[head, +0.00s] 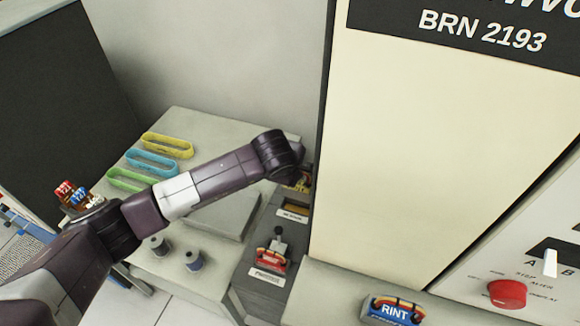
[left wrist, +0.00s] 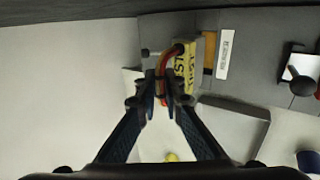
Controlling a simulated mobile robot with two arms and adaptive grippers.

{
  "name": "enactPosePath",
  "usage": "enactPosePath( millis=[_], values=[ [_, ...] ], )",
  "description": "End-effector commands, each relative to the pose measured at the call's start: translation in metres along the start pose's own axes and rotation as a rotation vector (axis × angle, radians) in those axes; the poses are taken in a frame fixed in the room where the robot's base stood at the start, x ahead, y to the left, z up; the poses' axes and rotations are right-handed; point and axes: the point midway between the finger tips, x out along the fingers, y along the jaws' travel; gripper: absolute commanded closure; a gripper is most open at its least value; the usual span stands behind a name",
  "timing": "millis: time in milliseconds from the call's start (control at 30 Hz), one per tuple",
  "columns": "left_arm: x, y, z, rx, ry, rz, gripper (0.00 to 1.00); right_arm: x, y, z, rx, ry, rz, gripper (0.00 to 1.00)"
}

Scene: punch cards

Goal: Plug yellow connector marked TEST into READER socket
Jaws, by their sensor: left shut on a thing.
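The yellow connector marked TEST (left wrist: 188,68), with a red cable loop, shows in the left wrist view. My left gripper (left wrist: 163,97) is shut on it at the loop. In the head view my left arm's end hides most of the gripper, and only a bit of the yellow connector (head: 303,182) shows below it. A socket with a yellow-brown opening (head: 296,209) and a small, hard-to-read label lies just in front of the connector. In the left wrist view this opening (left wrist: 210,50) is right beside the connector. I cannot tell whether they touch. My right gripper is not in view.
A red connector (head: 270,258) sits in the nearer socket, by a dark lever. A blue-labelled connector (head: 395,310) lies at the front right. Yellow, blue and green bands (head: 152,161) and two spools (head: 193,259) are on the table. A tall cream cabinet (head: 420,150) stands close on the right.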

Motion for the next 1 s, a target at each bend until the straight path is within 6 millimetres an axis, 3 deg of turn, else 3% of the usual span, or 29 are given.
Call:
enactPosePath(
  millis=[533,1000],
  values=[
    [0.034,-0.023,0.0,-0.002,-0.001,0.001,1.0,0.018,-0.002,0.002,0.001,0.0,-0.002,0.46],
    [0.037,-0.025,0.0,-0.001,-0.001,0.002,1.0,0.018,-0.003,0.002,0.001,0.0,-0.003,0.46]
  ],
)
